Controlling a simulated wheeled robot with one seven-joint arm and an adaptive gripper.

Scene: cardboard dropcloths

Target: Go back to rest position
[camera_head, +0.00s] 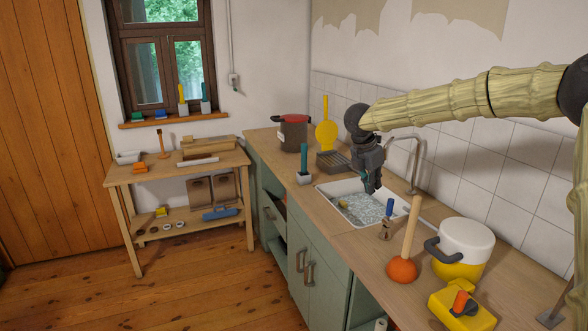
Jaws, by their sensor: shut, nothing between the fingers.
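My gripper (373,186) hangs pointing down over the right part of the sink (336,189) in the camera_head view. My arm comes in from the right edge and reaches left above the counter to it. The fingers look small and dark, closed, with nothing between them. The sink basin holds a grey, rippled surface with a small yellowish object (343,204) at its left side. The tap (415,165) stands just to the right of my gripper.
A plunger (402,270), a white and yellow pot (462,248) and a yellow object (452,307) stand on the near counter (370,255). A dark pot (293,133) and a yellow paddle-shaped item (326,134) stand behind. A wooden side table (118,181) is at left; open floor lies before it.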

